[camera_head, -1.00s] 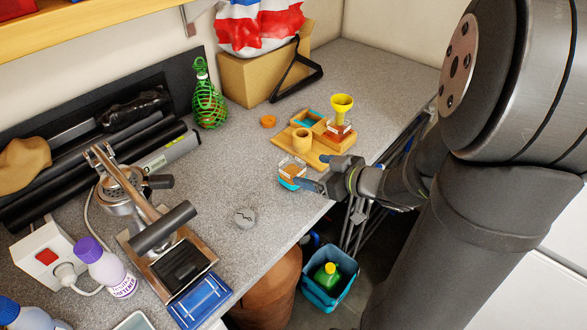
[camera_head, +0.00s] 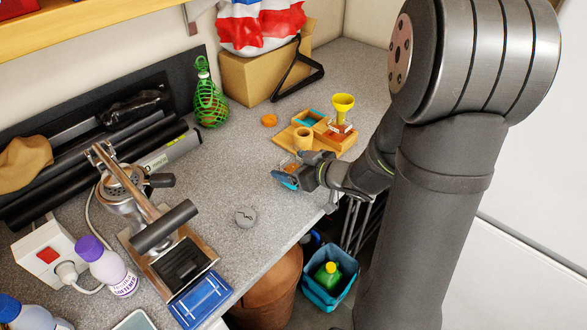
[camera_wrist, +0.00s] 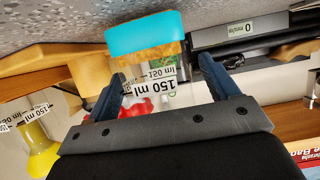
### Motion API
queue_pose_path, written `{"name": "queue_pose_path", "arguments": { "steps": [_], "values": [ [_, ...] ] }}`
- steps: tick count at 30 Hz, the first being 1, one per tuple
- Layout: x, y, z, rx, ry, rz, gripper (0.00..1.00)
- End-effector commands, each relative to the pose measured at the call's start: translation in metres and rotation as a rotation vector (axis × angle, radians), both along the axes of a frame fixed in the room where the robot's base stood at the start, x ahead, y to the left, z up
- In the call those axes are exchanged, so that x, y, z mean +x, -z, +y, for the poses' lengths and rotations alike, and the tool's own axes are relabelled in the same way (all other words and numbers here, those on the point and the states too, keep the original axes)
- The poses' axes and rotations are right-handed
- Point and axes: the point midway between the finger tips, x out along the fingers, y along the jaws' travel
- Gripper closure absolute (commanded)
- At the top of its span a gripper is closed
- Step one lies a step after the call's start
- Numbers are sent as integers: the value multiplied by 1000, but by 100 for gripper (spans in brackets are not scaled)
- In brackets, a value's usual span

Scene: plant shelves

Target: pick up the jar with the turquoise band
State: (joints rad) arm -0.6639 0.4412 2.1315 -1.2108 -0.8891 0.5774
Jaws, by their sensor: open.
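The jar with the turquoise band (camera_wrist: 146,33) is a small clear container with "150 ml" labels. It shows upside down in the wrist view, its turquoise end against the grey counter. My gripper (camera_wrist: 162,72) is open, with one dark blue finger on each side of the jar's labelled body. I cannot tell whether either finger touches it. In the head view my gripper (camera_head: 295,170) is low at the counter's front edge, and it hides most of the jar.
An orange ring (camera_head: 269,120) lies on the counter. A grey round object (camera_head: 245,216) lies left of my gripper. The counter between them is clear.

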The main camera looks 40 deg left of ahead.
Motion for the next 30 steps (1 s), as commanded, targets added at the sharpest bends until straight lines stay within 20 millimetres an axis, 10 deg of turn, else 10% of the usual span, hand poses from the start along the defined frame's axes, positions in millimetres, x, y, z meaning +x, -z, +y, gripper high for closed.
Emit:
{"name": "queue_pose_path", "arguments": {
  "steps": [10,30],
  "values": [
    [0,0,0,0,0,0,75],
    [0,-16,0,3,-1,-3,77]
  ]
}}
